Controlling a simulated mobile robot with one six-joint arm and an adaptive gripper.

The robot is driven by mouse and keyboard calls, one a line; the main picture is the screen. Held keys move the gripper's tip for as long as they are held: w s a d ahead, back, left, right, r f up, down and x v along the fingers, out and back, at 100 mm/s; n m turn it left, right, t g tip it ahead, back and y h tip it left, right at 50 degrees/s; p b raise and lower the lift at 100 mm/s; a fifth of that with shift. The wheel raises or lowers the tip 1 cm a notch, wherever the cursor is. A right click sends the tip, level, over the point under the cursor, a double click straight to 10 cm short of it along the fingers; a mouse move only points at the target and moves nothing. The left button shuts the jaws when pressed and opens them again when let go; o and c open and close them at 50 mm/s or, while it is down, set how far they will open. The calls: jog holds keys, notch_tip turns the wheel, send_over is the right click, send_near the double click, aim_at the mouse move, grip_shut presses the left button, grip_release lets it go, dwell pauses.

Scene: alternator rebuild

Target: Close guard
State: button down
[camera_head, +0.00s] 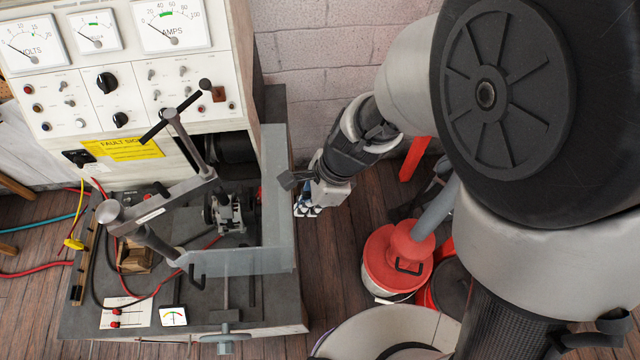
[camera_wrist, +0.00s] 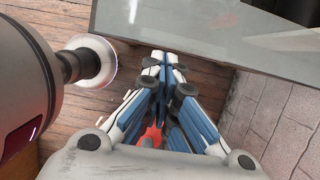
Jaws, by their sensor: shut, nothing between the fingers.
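The guard is a clear grey panel (camera_head: 278,195) standing upright along the right side of the test bench. It joins a clear front panel (camera_head: 240,262) that carries a dark hooked handle (camera_head: 195,272) at its left end. I cannot tell how far the guard is swung. My gripper (camera_head: 307,211) is shut and empty, just outside the right panel, apart from the handle. In the wrist view, its fingertips (camera_wrist: 164,60) meet in front of the lower edge of a clear panel (camera_wrist: 225,40). I cannot tell whether they touch it.
The bench (camera_head: 190,315) carries a clamp arm with a lever (camera_head: 180,195) and a mounted alternator (camera_head: 230,212). A meter console (camera_head: 120,60) stands behind. A red-lidded bucket (camera_head: 385,262) stands on the floor at right. Wooden floor shows between bench and bucket.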

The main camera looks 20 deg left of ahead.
aim_at(288, 212)
jog(key=shift+s+a+r+p, duration=0.15)
jog(key=shift+s+a+p, duration=0.2)
jog(key=shift+s+a, duration=0.35)
jog(key=shift+s+a+r+p, duration=0.15)
jog(key=shift+s+a+p, duration=0.2)
jog(key=shift+a, duration=0.6)
jog(key=shift+w+d, duration=0.15)
